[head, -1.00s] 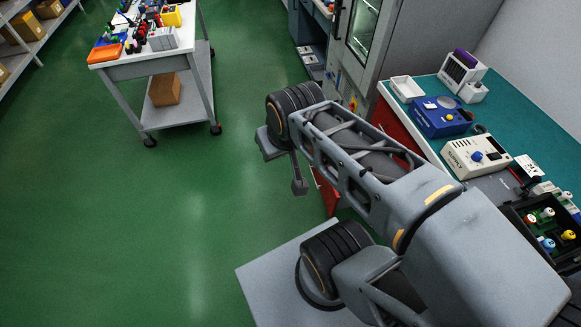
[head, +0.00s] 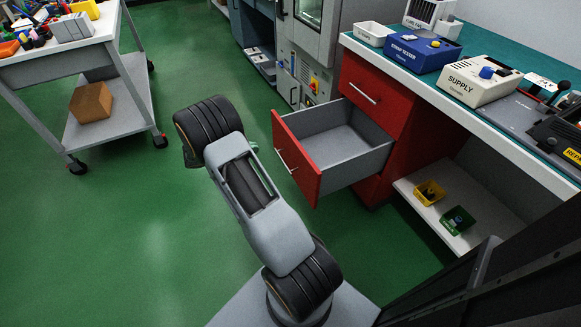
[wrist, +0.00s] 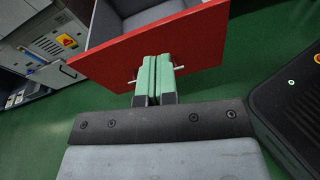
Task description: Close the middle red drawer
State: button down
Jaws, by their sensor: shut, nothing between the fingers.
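The open red drawer (head: 290,160) stands out from the cabinet below another red drawer front (head: 368,92), its grey inside empty. It has a thin pale handle on its front. In the wrist view the drawer's red front (wrist: 105,62) fills the area ahead of my gripper (wrist: 157,60). The two green fingers are shut together with nothing between them, and the handle shows on both sides of them. I cannot tell whether the fingertips touch the front. In the head view my arm is left of the drawer and mostly hides the gripper.
A teal-topped bench (head: 462,32) carries a blue box and a supply unit. A white cart (head: 100,42) with a cardboard box stands left.

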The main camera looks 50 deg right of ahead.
notch_tip(320, 180, down, 9)
jog(key=w+d+n+h+b, duration=0.1)
jog(key=d+n+h+b, duration=0.1)
jog(key=b, duration=0.4)
send_near(296, 148)
jog(key=shift+n+h, duration=0.3)
jog(key=x, duration=0.5)
jog(key=shift+s+d+f, duration=0.2)
jog(key=shift+d+f, duration=0.1)
jog(key=shift+x, duration=0.95)
jog(key=shift+d+r, duration=0.1)
